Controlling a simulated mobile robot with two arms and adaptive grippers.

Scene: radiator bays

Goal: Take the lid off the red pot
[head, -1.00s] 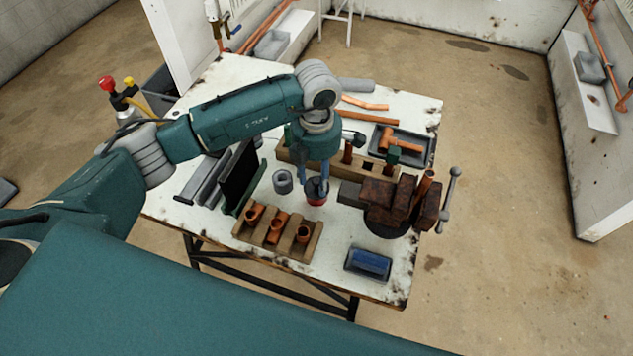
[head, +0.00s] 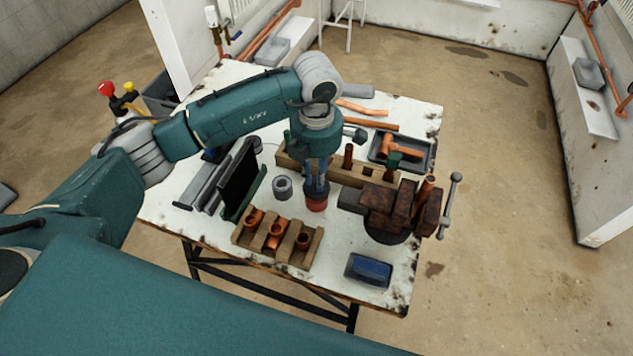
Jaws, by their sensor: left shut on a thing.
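The red pot (head: 316,203) stands on the white workbench, right of the grey cylinder. My left gripper (head: 316,188) points straight down right over the pot and is shut on its lid. The lid is small, mostly hidden by the blue fingers, and I cannot tell whether it is clear of the pot's rim. My right gripper is not in the head view.
A long wooden rack (head: 375,178) lies behind.

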